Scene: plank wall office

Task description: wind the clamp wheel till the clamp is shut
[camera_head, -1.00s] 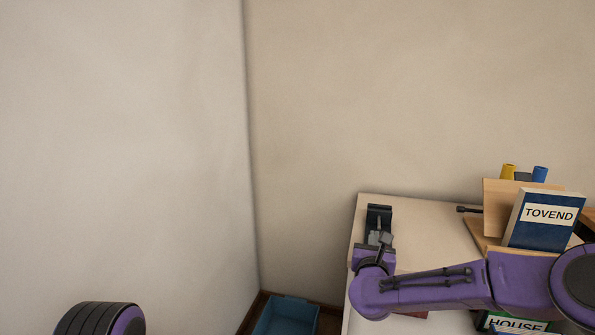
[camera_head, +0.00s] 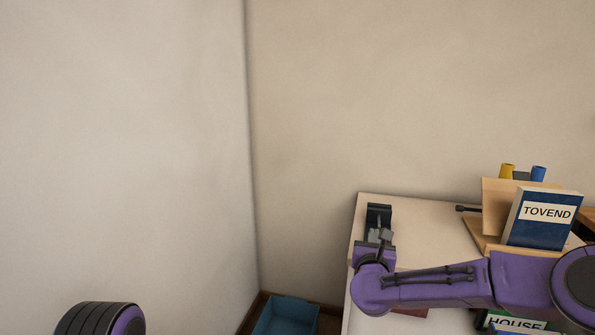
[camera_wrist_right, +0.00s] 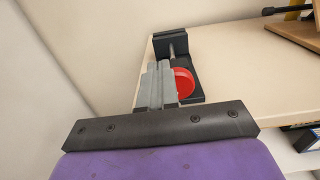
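The dark clamp (camera_head: 379,213) stands near the far left corner of the table, with a bare metal screw at its middle in the right wrist view (camera_wrist_right: 171,50). Its red clamp wheel (camera_wrist_right: 185,83) shows in the right wrist view, its left part hidden behind my fingers. My right gripper (camera_head: 385,236) reaches over the clamp from the near side. In the right wrist view its grey fingers (camera_wrist_right: 157,82) lie close together, just left of the wheel and overlapping it. Whether anything is pinched between them is hidden. My left gripper is not in view.
The pale table (camera_head: 435,225) has free room right of the clamp. A wooden stand (camera_head: 492,210) with a blue TOVEND book (camera_head: 541,228) stands further right. A blue bin (camera_head: 287,317) is on the floor left of the table. Walls close in behind and left.

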